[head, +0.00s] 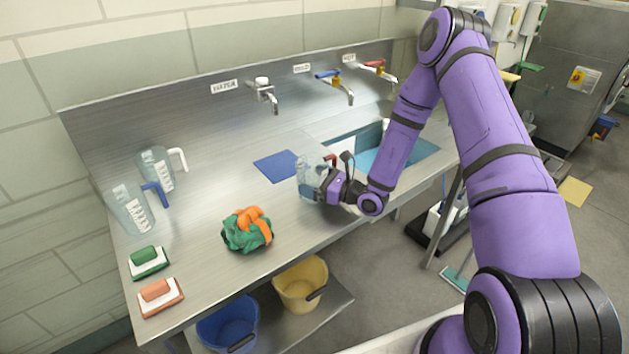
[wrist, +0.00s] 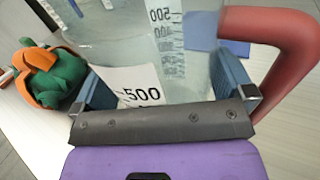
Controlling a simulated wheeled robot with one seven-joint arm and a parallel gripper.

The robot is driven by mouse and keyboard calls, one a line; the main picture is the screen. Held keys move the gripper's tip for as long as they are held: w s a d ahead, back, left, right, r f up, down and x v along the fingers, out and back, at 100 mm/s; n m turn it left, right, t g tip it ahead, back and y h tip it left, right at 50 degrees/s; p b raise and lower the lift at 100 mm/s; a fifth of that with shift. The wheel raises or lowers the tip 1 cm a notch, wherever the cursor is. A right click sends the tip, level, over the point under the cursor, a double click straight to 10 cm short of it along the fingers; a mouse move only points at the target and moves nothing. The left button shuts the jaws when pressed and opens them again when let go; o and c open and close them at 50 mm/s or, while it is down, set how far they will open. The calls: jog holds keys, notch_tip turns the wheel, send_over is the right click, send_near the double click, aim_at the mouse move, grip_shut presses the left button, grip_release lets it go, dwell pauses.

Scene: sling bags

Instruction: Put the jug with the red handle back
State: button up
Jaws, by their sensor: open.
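The clear jug with the red handle stands on the steel counter near the sink; in the head view the jug (head: 309,174) is partly behind my gripper (head: 325,185). In the wrist view the jug (wrist: 120,35) fills the space ahead, with its red handle (wrist: 285,50) to the right and its scale marks facing me. My gripper (wrist: 167,92) is open, with its two blue-padded fingers at either side of the jug's body. I cannot tell whether the pads touch it. Two other clear jugs stand at the left: one with a white handle (head: 178,158) and one with a blue handle (head: 157,193).
A green and orange cloth bundle (head: 247,230) lies left of my gripper. A blue mat (head: 278,166) lies behind the jug. Green (head: 148,262) and red (head: 160,297) scrubbers sit at the front left. Taps line the back; the sink (head: 400,155) is at right. Buckets stand below.

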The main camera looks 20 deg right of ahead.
jog(key=v, duration=1.2)
jog(key=shift+r, duration=0.15)
jog(key=s+a+r+n+g, duration=0.5)
jog(key=s+r+n+g, duration=0.15)
jog(key=r+n, duration=0.35)
jog(key=s+a+r+n+g, duration=0.45)
jog(key=r+n+g, duration=0.25)
jog(key=r, duration=0.5)
jog(key=s+d+r+n+t+h, duration=0.3)
jog(key=s+d+r+n+h, duration=0.1)
jog(key=s+r+n+h, duration=0.1)
jog(key=s+d+r+n+t+h, duration=0.3)
jog(key=s+r+n+h, duration=0.2)
jog(key=s+r, duration=0.5)
jog(key=s+h, duration=0.2)
jog(key=shift+s+d+h, duration=0.25)
jog(key=shift+d+h, duration=0.05)
jog(key=shift+d, duration=0.1)
